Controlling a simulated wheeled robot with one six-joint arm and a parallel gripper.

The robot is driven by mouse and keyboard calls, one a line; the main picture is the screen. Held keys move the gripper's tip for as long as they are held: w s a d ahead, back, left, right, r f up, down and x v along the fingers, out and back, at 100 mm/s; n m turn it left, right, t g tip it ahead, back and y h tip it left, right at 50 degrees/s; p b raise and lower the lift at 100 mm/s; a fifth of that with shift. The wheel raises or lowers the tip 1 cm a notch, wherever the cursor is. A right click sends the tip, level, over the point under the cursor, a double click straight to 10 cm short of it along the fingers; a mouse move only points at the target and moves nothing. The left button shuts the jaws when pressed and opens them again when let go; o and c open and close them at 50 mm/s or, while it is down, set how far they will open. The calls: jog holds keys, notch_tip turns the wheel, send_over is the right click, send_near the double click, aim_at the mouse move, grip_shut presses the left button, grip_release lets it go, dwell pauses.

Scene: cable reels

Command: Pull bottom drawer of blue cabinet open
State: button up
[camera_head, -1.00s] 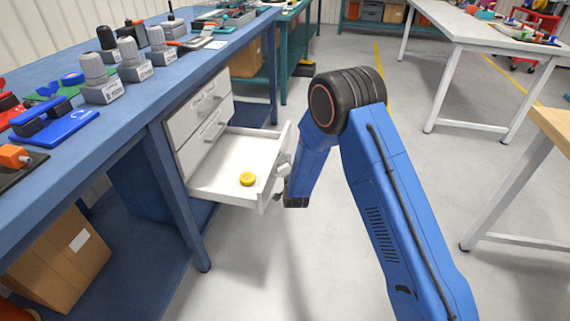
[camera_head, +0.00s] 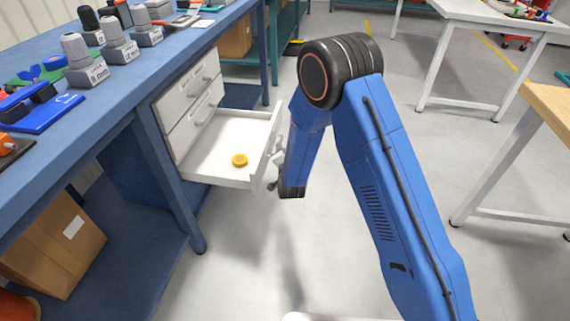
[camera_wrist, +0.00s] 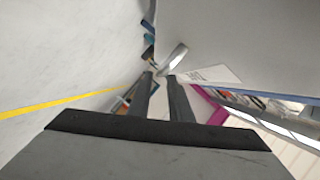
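The bottom drawer (camera_head: 215,180) of the white drawer unit under the blue bench is pulled well out. A yellow ring (camera_head: 239,160) lies inside it. Its metal handle (camera_head: 278,148) is on the front face and also shows in the wrist view (camera_wrist: 172,60). My gripper (camera_head: 272,186) is at the drawer front, near the handle and partly hidden by my arm. In the wrist view, my gripper's two dark fingers (camera_wrist: 160,76) stand apart, with the handle's lower end by their tips. I see no clear grip on the handle.
Two upper drawers (camera_head: 190,95) are closed. The blue bench (camera_head: 110,110) carries several grey knobbed blocks and other parts. A cardboard box (camera_head: 55,245) sits on its lower shelf. White tables stand to the right. The grey floor (camera_head: 240,270) before the drawer is clear.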

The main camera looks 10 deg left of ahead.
jog(key=v, duration=1.1)
jog(key=shift+s, duration=0.2)
jog(key=s+d+r+n+g, duration=0.2)
jog(key=s+d+r+g, duration=0.1)
jog(key=d+r, duration=0.65)
jog(key=s+d+r+n+g, duration=0.2)
jog(key=s+d+r, duration=0.1)
jog(key=d+r, duration=0.65)
jog(key=s+d+r+n+g+h, duration=0.1)
jog(key=s+d+r, duration=0.1)
jog(key=s+d, duration=0.4)
jog(key=s+d+r+n+g+h, duration=0.1)
jog(key=s+d, duration=0.5)
jog(key=s, duration=0.9)
jog(key=s+d+r+n+g+h, duration=0.2)
jog(key=s+d+r, duration=0.3)
jog(key=s, duration=0.5)
jog(key=shift+s+d+r+n+g, duration=0.2)
jog(key=shift+d+n+g, duration=0.2)
jog(key=shift+d+g, duration=0.25)
